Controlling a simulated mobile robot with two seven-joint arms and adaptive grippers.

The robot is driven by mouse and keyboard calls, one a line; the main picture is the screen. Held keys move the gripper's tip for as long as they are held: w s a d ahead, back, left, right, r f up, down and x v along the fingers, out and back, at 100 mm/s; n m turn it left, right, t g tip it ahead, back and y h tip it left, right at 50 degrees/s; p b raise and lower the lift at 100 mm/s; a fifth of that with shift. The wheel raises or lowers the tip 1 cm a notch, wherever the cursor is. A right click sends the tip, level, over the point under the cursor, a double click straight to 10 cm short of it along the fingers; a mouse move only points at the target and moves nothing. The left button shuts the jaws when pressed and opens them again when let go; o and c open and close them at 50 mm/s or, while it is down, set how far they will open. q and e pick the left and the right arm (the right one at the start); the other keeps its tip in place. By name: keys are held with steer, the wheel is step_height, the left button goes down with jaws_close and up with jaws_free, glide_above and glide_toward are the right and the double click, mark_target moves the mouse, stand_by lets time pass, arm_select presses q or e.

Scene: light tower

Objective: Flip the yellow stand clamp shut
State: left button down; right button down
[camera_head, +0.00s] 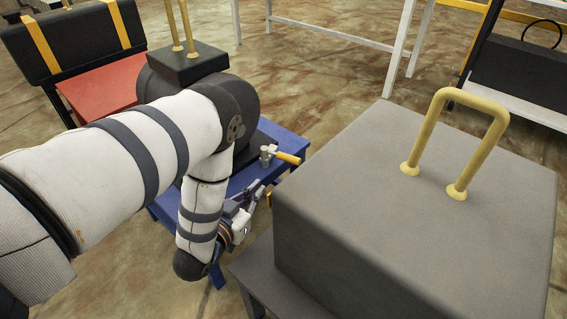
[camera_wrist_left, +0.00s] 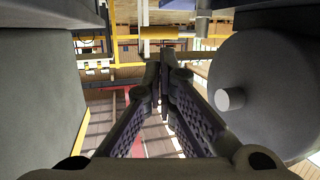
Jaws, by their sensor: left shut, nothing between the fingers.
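A yellow clamp lever (camera_head: 289,158) sticks out to the right from a small grey bracket (camera_head: 267,151) on the blue stand (camera_head: 292,142). It lies close to level and points away from the dark rounded body on the stand. My left gripper (camera_head: 256,192) is below and a little left of the lever, apart from it, and partly hidden by my wrist. In the left wrist view my left gripper (camera_wrist_left: 162,72) has its fingers together with nothing between them. A yellow bar shows beyond the fingertips there; I cannot tell whether it is the lever. My right gripper is out of view.
A large grey case (camera_head: 350,205) with a yellow handle (camera_head: 455,140) stands close on the right, leaving a narrow gap beside my left gripper. A red panel (camera_head: 104,95) and a dark case are at the back left. White frames (camera_head: 398,50) stand behind.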

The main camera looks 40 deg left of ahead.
mark_target(286, 160)
arm_select(q)
steer(key=b+x, duration=0.4)
steer(key=x, duration=1)
steer(key=shift+f, duration=0.1)
